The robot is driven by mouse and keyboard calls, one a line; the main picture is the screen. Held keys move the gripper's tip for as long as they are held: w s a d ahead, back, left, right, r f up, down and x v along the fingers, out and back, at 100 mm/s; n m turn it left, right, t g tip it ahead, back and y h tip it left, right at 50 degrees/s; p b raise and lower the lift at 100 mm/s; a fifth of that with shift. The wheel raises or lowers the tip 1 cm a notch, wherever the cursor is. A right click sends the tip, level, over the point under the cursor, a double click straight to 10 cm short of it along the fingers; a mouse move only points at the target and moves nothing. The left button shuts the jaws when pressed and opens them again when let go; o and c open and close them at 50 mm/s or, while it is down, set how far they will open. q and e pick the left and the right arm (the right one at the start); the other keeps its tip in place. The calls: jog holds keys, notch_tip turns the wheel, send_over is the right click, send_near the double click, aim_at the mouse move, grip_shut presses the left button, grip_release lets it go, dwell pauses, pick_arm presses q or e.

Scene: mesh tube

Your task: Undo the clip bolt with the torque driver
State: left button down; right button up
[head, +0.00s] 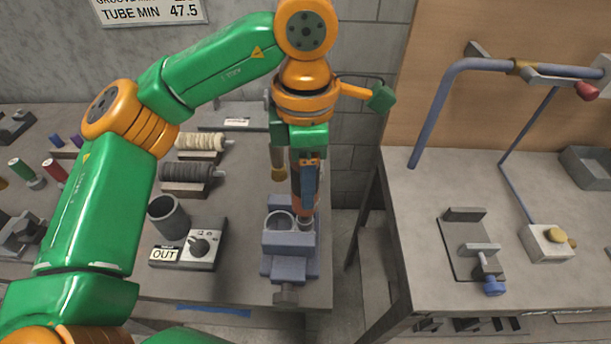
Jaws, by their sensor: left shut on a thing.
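My left gripper (306,157) is shut on the torque driver (304,194), which has an orange, dark and blue body and points straight down. The driver's tip is over the right side of the blue-grey vise (290,245) at the table's front edge. A pale ring-shaped clip (279,221) sits in the top of the vise, just left of the tip. The clip bolt is hidden under the driver's tip, and I cannot tell whether the two are engaged. My right gripper is not in view.
A grey cup (168,216) and a dial box (197,246) marked OUT stand left of the vise. Spools (187,172) lie behind them. A gap separates this table from the right-hand bench (405,240), which carries a blue pipe frame (440,100) and a small clamp fixture (477,250).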

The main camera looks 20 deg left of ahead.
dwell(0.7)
pick_arm(q)
jog(key=shift+w+r+p, duration=0.2)
jog(key=shift+r+p, duration=0.8)
jog(key=shift+p, duration=0.05)
notch_tip(320, 180, up, 4)
jog(key=p, duration=0.4)
jog(key=shift+s, duration=0.1)
